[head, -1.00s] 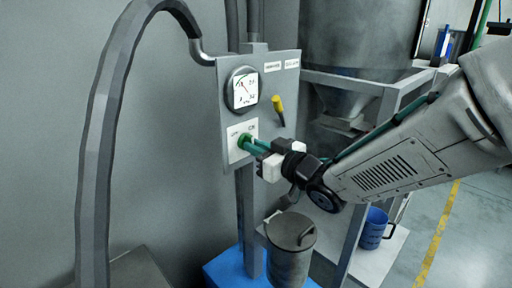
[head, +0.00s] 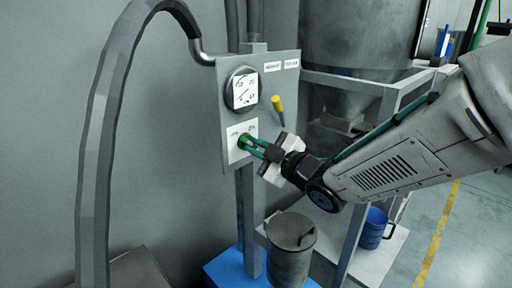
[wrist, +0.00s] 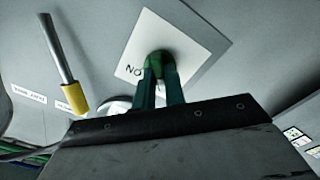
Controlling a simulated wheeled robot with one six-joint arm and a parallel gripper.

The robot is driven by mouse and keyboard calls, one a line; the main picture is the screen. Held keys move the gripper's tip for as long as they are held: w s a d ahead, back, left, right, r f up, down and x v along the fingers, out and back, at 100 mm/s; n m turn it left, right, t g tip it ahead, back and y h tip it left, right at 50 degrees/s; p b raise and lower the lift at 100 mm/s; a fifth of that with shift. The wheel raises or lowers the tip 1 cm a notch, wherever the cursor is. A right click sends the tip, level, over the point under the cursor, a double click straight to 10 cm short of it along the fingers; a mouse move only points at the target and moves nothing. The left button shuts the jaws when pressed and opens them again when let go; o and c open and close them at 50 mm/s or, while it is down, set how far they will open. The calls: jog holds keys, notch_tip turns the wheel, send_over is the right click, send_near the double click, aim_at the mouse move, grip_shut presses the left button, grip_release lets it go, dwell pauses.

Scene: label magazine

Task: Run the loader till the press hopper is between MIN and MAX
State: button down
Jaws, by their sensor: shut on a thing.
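A green knob (head: 243,140) sits on a white plate (head: 234,155) on the grey control panel. It also shows in the wrist view (wrist: 162,60), where upside-down lettering on the plate seems to read ON. My gripper (head: 252,145) is shut on the knob; its two green fingers (wrist: 160,80) stand on either side of it. A large grey vessel with a tapered bottom (head: 355,35) stands behind the panel. I see no MIN or MAX marks or fill level.
A lever with a yellow tip (head: 277,103) sticks out of the panel, also close by in the wrist view (wrist: 75,97). A thick grey hose (head: 95,150) arches at the left. A grey lidded can (head: 290,245) and a blue mug (head: 374,228) stand below my arm.

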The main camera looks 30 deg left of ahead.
dwell(0.3)
jog(key=c, duration=1.5)
grip_release()
jog(key=shift+o, duration=0.2)
jog(key=v, duration=0.8)
jog(key=shift+a, duration=0.1)
